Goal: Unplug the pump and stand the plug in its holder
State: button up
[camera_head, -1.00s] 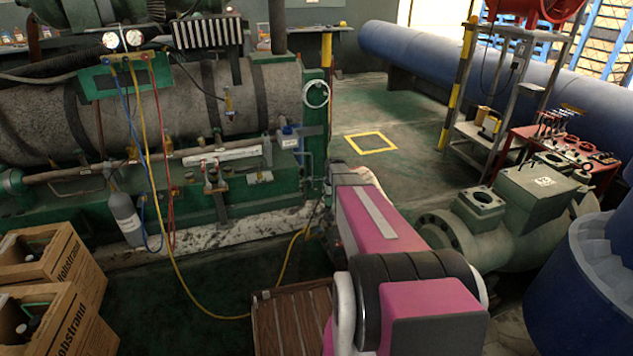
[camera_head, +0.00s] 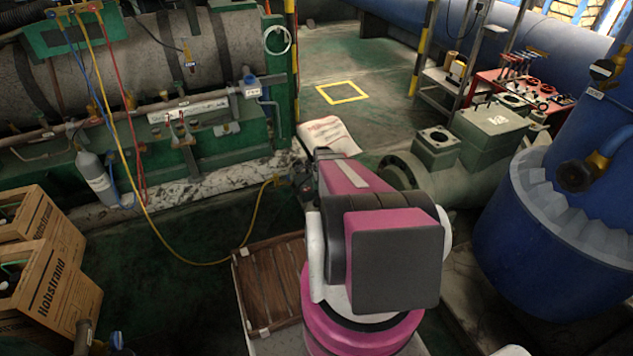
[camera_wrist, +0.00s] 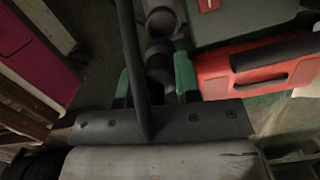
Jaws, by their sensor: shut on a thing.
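In the wrist view my gripper (camera_wrist: 157,75) has two green-edged fingers shut on a dark, rounded piece (camera_wrist: 160,50), which looks like the plug. A dark bar or cable (camera_wrist: 130,55) crosses the view just left of it. A red body with a black handle (camera_wrist: 262,70) lies close on the right, beside a grey surface; it may be the pump, but I cannot be sure. In the head view my gripper (camera_head: 301,178) is small, dark and mostly hidden by my arm. I cannot make out the plug's holder.
A yellow hose (camera_head: 190,262) runs across the floor to near my gripper. A wooden slatted pallet (camera_head: 270,278) lies beside my arm. Cardboard boxes (camera_head: 45,240) stand left; a green-grey machine (camera_head: 450,155) and blue tank (camera_head: 550,230) stand right.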

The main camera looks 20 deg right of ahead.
jog(key=shift+f, duration=2.75)
jog(key=shift+f, duration=1.55)
